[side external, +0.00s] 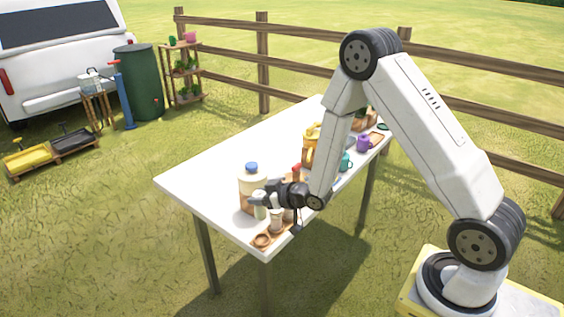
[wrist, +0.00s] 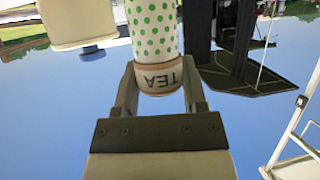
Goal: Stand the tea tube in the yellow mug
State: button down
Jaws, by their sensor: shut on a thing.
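The tea tube (wrist: 153,30) is white with green dots and has a tan band marked TEA, which reads upside down in the wrist view. My gripper (wrist: 159,72) has a finger on each side of it and is shut on it. In the side view my gripper (side external: 262,199) is over the near left end of the table, and the pale tube (side external: 260,209) shows small at its fingers. A yellow thing (side external: 309,147) stands farther along the table, partly behind my arm. I cannot tell whether it is the yellow mug.
A cream jug with a blue cap (side external: 252,184) stands right beside my gripper. A wooden tray (side external: 263,241) with round holes lies at the near corner. Teal (side external: 346,162) and purple (side external: 364,144) mugs stand farther back. The table's left half (side external: 215,160) is clear.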

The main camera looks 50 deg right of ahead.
jog(key=d+r+m+h, duration=0.3)
jog(key=d+m+h, duration=0.25)
jog(key=d, duration=2.15)
notch_tip(320, 180, down, 6)
jog(key=shift+w+a+n, duration=0.25)
jog(key=shift+w+n, duration=0.1)
jog(key=shift+w, duration=0.05)
jog(key=shift+f, duration=0.2)
jog(key=shift+f, duration=1.95)
jog(key=shift+f, duration=0.35)
jog(key=shift+c, duration=0.7)
grip_release()
